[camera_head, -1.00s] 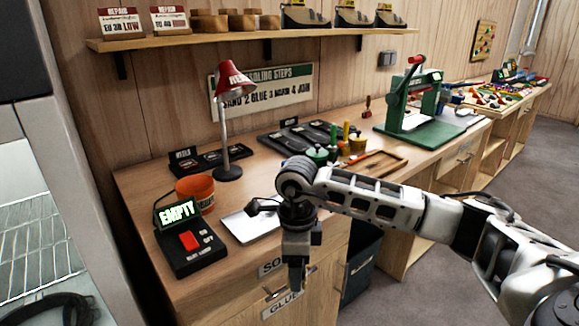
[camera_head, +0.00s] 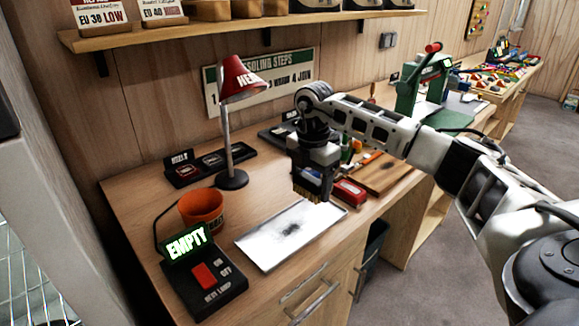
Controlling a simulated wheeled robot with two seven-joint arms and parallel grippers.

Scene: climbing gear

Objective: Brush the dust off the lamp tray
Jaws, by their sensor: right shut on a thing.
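The lamp tray (camera_head: 268,253) is a flat pale metal tray on the workbench, with a dark smudge of dust (camera_head: 289,230) near its middle. My right gripper (camera_head: 314,174) points down above the tray's far right part. It is shut on a brush (camera_head: 309,194) whose tan bristles face down; the handle is mostly hidden by the jaws. I cannot tell whether the bristles touch the tray. The red lamp (camera_head: 240,80) stands behind the tray on a dark round base. My left gripper is not in view.
An orange pot (camera_head: 202,209) and a black control box with a red switch and a lit EMPTY sign (camera_head: 187,243) stand left of the tray. A red block (camera_head: 348,193) and a wooden board (camera_head: 385,174) lie right of the gripper. A shelf (camera_head: 250,29) runs above.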

